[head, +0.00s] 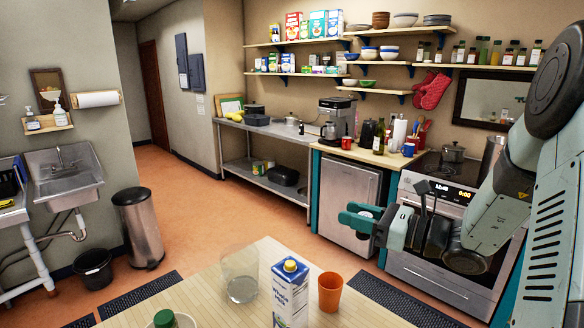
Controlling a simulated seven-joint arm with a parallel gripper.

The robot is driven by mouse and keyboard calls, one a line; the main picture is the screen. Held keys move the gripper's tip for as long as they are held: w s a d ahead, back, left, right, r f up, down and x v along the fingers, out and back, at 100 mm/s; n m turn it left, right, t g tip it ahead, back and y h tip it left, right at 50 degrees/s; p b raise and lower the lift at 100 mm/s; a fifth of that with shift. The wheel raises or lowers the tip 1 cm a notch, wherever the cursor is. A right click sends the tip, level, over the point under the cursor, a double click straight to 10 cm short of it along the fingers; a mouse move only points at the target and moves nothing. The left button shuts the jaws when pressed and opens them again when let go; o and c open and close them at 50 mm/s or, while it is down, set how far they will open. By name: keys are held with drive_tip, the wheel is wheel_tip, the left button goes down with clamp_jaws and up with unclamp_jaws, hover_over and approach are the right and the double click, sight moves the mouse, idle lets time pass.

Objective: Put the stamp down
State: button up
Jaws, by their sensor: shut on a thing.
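My gripper (362,220) is in the head view, right of centre, above and beyond the far edge of the wooden table. Its teal fingers point left and are shut on a small dark thing, apparently the stamp (366,212). Only a little of the stamp shows between the fingers, so its shape and tilt are hard to tell. The wooden table (345,312) is in the foreground, lower than the gripper.
A milk carton (290,292), an orange cup (330,291), a clear glass vessel (241,280) and a green-capped container (165,319) stand on the table. The oven (440,270) and counter stand behind my gripper.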

drive_tip(key=shift+t, duration=0.4)
drive_tip(key=s+a+r, duration=0.1)
drive_tip(key=s+r, duration=0.1)
drive_tip(key=r, duration=0.1)
drive_tip(key=shift+s+a+r, duration=0.1)
drive_tip(key=shift+s+a, duration=0.2)
drive_tip(key=shift+a, duration=0.1)
